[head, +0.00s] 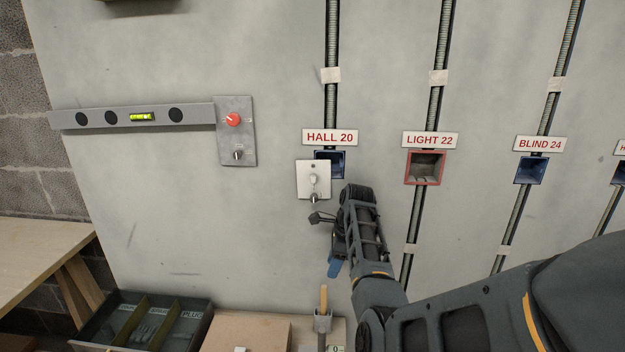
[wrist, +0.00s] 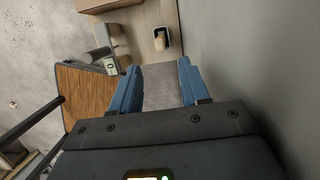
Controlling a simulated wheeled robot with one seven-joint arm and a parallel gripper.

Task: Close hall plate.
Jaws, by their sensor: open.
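The hall plate (head: 313,180) is a small white square cover with a knob on it, on the wall under the HALL 20 sign (head: 330,137). It sits off to the left of the blue hall box (head: 333,162) and overlaps it, leaving the box's upper and right part showing. My gripper (head: 334,268) is below the plate, apart from it, with its blue fingers pointing down. In the wrist view the gripper (wrist: 160,66) is open and empty, fingers spread. The plate does not show in the wrist view.
A red-rimmed box (head: 425,168) under LIGHT 22 and a blue box (head: 530,170) under BLIND 24 are to the right. A grey switch panel (head: 236,131) and spirit level (head: 140,117) are left. A drawer tray (head: 150,318) and a wooden-handled tool (head: 323,302) stand below.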

